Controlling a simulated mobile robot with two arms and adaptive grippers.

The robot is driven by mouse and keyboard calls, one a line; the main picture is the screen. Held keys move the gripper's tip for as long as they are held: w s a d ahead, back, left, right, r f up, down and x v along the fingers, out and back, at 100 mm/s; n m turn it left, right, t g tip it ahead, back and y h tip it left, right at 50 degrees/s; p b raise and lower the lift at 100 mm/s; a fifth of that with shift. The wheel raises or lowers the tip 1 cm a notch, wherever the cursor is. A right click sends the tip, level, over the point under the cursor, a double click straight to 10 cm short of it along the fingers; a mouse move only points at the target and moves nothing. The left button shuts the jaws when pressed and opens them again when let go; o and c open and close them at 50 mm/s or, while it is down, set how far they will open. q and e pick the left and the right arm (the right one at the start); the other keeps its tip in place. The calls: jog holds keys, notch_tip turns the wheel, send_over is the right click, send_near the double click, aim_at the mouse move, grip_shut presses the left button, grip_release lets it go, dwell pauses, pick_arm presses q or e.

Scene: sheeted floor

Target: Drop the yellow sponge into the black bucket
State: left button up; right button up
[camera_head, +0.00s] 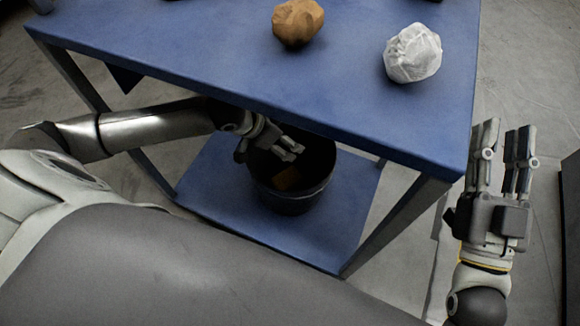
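The black bucket (292,203) stands upright on the lower blue shelf, beneath the tabletop. A yellow-brown block, the sponge (287,178), shows inside it, dim in the shadow. My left gripper (293,153) reaches in under the tabletop from the left and is over the bucket's opening. Its fingers look parted, with nothing between them, and the sponge is below and apart from them. My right gripper (505,128) is open and empty, pointing up beside the table's right edge. The tabletop edge hides the bucket's far side.
The blue tabletop (210,50) holds a brown lump (298,22) and a white crumpled lump (412,53). The tabletop overhangs my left arm closely. The lower shelf (212,190) is bare around the bucket. A dark object (570,225) stands at the far right.

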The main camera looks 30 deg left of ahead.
pick_arm(q)
jog(key=v, duration=1.1)
jog(key=shift+s+r, duration=0.15)
